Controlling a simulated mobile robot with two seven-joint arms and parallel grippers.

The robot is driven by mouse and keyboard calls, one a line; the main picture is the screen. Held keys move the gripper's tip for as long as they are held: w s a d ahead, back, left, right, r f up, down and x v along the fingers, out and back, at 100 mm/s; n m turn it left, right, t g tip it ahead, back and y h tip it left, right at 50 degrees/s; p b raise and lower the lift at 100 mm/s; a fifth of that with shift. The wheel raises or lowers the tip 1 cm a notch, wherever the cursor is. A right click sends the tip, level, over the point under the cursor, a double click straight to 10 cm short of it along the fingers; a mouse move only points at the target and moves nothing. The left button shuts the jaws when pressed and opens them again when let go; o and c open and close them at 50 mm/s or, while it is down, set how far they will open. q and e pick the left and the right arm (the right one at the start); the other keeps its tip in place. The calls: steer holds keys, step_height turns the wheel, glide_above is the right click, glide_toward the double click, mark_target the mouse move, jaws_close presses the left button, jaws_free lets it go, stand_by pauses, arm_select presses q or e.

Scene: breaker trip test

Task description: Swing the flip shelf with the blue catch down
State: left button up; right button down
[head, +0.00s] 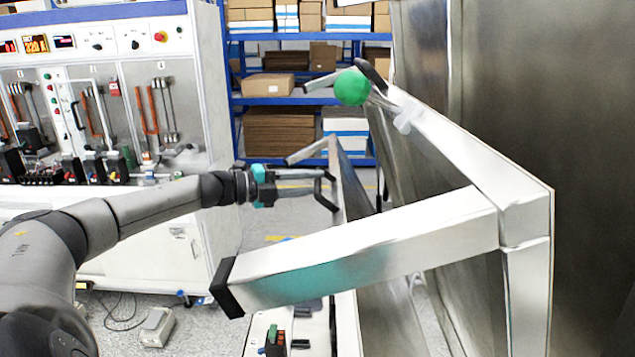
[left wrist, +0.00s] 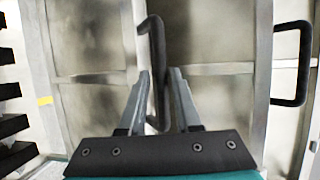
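My left gripper (head: 312,188) is at a black bar handle (head: 327,191) on an upright metal panel. In the left wrist view the fingers (left wrist: 159,76) stand apart, one on each side of the handle (left wrist: 157,50), with gaps visible between. A white metal frame stands close on the right, with a near bar (head: 400,240) reaching left to a black end cap. A teal patch shows on this bar. A green ball (head: 352,88) sits at the frame's far top. I cannot make out a blue catch. My right gripper is not in view.
A second black handle (left wrist: 291,62) is at the right of the left wrist view. A white test cabinet (head: 120,90) with switches stands at the left. Blue shelving (head: 300,100) with boxes is at the back. A small grey box (head: 157,327) and cable lie on the floor.

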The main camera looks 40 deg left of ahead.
arm_select(q)
steer(key=shift+x, duration=0.8)
steer(key=shift+d, duration=0.1)
jaws_close()
stand_by(1.0)
